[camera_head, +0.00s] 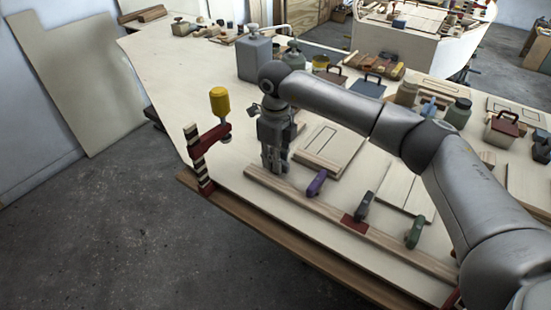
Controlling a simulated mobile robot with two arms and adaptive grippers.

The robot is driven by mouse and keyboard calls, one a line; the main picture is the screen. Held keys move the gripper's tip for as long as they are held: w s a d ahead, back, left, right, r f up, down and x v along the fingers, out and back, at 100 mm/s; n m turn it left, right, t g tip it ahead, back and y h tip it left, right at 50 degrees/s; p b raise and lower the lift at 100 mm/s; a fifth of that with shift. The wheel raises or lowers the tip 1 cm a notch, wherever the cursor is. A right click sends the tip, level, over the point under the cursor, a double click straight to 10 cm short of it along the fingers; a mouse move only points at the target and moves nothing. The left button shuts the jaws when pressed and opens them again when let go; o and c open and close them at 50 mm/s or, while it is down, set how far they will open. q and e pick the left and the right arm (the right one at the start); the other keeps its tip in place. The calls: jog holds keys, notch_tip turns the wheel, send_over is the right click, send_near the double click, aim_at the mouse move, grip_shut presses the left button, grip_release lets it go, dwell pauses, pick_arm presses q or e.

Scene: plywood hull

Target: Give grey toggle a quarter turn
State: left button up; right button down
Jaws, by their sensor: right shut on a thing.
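My right gripper (275,168) points straight down at the left end of a long wooden strip (392,236) on the bench. It is shut on the grey toggle, which its fingers hide almost wholly, so its angle cannot be told. To its right along the strip stand a purple toggle (317,183), a dark toggle (362,206) by a red plate (354,224), and a green toggle (414,233). My left gripper is not in view.
A red clamp (208,138) with a yellow handle (219,101) stands at the bench edge, left of my gripper. A grey canister (254,59) stands behind it. Flat wooden panels (328,147) lie behind the strip.

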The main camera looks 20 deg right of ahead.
jog(key=c, duration=1.4)
grip_release()
notch_tip(320, 180, up, 12)
jog(key=shift+r, duration=0.1)
